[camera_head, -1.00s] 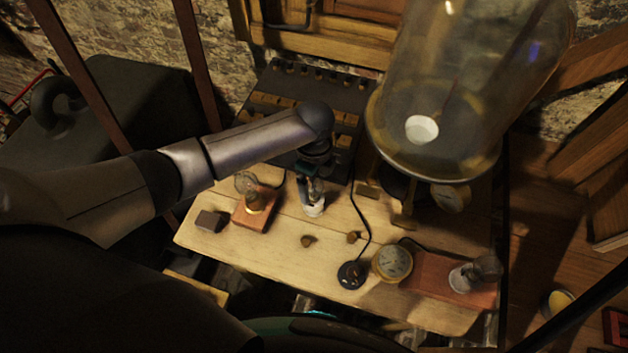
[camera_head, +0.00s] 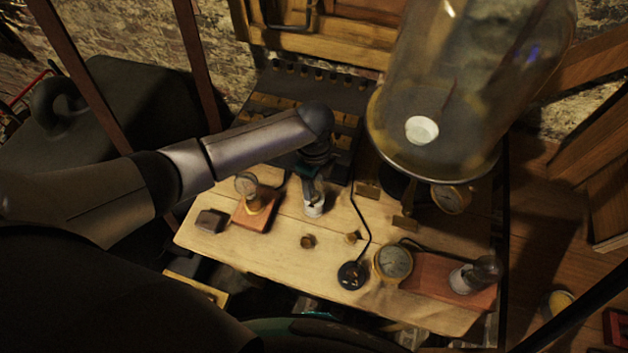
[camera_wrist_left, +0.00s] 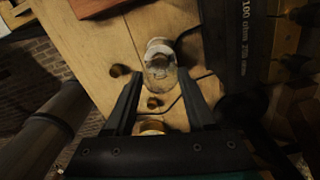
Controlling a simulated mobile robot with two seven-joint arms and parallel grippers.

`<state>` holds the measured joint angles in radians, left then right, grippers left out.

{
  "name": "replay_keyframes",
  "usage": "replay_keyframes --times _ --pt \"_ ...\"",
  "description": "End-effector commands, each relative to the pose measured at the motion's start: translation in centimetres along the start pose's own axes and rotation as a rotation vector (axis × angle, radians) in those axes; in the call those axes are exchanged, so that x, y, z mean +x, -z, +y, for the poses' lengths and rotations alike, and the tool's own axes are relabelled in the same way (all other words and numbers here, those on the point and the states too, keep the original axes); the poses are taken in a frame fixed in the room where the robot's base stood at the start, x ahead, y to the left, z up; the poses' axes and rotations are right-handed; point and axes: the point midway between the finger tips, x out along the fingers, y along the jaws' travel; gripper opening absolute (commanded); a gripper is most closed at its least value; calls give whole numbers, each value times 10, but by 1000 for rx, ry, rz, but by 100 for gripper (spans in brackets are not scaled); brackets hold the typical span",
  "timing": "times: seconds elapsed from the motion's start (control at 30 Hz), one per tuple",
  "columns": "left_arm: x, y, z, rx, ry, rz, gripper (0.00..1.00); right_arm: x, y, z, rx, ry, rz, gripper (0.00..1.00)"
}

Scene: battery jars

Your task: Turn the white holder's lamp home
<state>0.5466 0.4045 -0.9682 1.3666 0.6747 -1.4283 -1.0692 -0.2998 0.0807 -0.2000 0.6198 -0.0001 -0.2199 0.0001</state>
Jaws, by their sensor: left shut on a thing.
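The white holder (camera_head: 314,208) stands upright on the wooden table, below my left gripper (camera_head: 313,186). It also shows in the left wrist view (camera_wrist_left: 158,45), just beyond the fingertips. A clear glass lamp (camera_wrist_left: 160,72) sits at the holder, between the two fingers of my left gripper (camera_wrist_left: 159,78), which is shut on it. The lamp looks in line with the holder. How deep it sits in the holder I cannot tell. In the head view the fingers mostly hide the lamp. My right gripper is not in view.
A lamp on a wooden block (camera_head: 254,214) stands to the left, by a small dark block (camera_head: 211,221). Small brass pieces (camera_head: 308,241), a black disc on a cord (camera_head: 352,275) and a gauge (camera_head: 393,262) lie nearer. A big glass jar (camera_head: 470,90) stands at right.

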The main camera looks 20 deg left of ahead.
Motion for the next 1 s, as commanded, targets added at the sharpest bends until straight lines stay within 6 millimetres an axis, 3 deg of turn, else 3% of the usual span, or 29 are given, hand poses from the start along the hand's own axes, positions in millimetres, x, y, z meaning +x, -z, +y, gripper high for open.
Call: replay_keyframes --times 0.27,0.7,1.0 --pt "0 -1 0 41 0 -1 0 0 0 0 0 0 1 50" --pt "0 -1 -1 531 -2 -2 0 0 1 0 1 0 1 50" --pt "0 0 0 561 -2 0 0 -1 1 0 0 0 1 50"
